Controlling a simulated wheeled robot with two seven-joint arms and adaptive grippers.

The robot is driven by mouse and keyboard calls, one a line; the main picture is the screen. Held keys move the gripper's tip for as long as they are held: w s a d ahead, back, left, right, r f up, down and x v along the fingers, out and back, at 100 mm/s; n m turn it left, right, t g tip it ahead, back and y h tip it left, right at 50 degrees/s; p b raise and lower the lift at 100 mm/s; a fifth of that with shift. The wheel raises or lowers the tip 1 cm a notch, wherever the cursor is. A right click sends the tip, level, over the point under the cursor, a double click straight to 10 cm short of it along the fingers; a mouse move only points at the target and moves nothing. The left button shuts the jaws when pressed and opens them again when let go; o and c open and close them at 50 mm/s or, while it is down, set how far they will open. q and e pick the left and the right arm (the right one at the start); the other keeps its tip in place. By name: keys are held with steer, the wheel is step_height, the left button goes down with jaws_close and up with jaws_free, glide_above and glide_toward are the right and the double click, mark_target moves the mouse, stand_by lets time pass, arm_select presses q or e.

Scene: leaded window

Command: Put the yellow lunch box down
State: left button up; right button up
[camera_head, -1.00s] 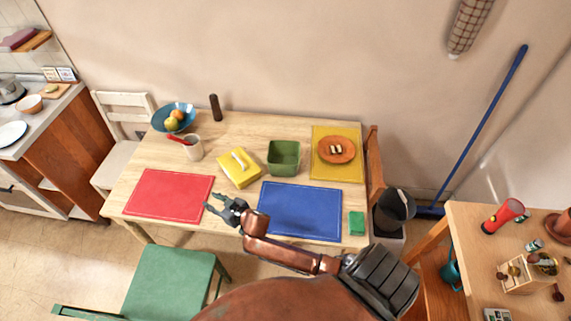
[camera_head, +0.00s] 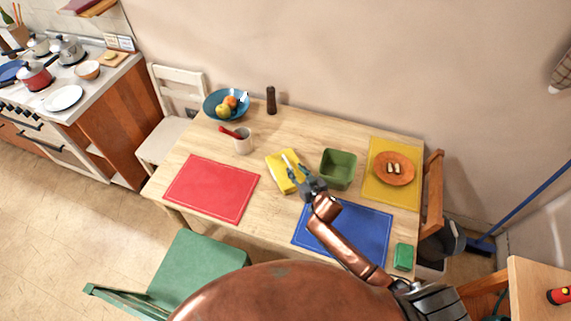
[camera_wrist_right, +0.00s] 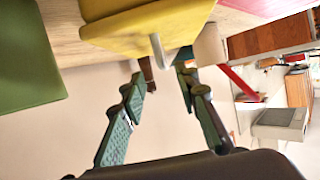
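The yellow lunch box (camera_head: 277,164) with a pale handle on its lid sits on the wooden table, between the mug and the green container. My right gripper (camera_head: 294,171) is at the lunch box's right side, over its lid. In the right wrist view the lunch box (camera_wrist_right: 150,25) is at the top, and its handle (camera_wrist_right: 158,50) lies in line with the gap between the fingers. The right gripper (camera_wrist_right: 160,80) is open, its fingers apart; I cannot tell whether they touch the handle. My left gripper is not in view.
A green container (camera_head: 338,168) stands just right of the lunch box, a mug (camera_head: 243,143) to its left. A red mat (camera_head: 212,188) and blue mat (camera_head: 345,235) lie in front, a yellow mat (camera_head: 405,198) with an orange plate (camera_head: 394,168) at right. The red mat is bare.

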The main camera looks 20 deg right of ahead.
mark_target(288, 164)
steer(key=shift+w+f, duration=0.25)
steer(key=shift+w, duration=0.4)
steer(key=w, duration=0.1)
steer(key=w+a, duration=0.1)
steer(key=w+f, duration=0.1)
steer(key=shift+w+a, duration=0.2)
steer(key=shift+a, duration=0.1)
steer(key=shift+b+x, duration=0.35)
steer(key=shift+x, duration=0.6)
steer(key=shift+w+d+f, duration=0.1)
steer(key=shift+w, duration=0.05)
steer(key=shift+c, duration=0.4)
jaws_close()
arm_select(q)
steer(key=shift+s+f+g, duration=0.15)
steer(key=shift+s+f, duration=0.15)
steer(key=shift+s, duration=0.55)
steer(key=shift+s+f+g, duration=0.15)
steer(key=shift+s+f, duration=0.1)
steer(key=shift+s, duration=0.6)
